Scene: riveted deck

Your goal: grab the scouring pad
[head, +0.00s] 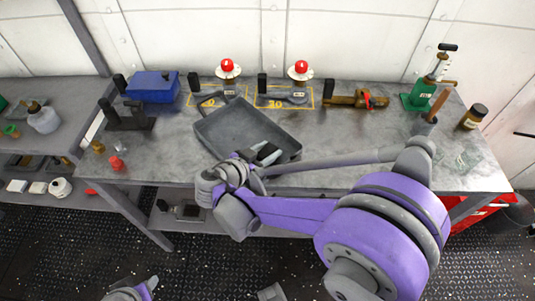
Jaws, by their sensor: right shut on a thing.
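My right arm reaches in from the right, and its right gripper (267,153) is over the near right corner of the grey tray (226,122) on the workbench. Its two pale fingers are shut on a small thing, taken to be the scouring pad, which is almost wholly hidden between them. I cannot tell whether it touches the tray. The rest of the tray looks empty. A purple and grey part of mine shows at the bottom left, but no left fingers are visible.
The workbench (340,135) carries a blue box (153,86), a dark clamp-like block (127,119), two red-topped items at the back, a brass tool (357,99), a green-based press (417,97) and a brown jar (473,117). A red bulb-shaped item (116,163) stands near the front left edge.

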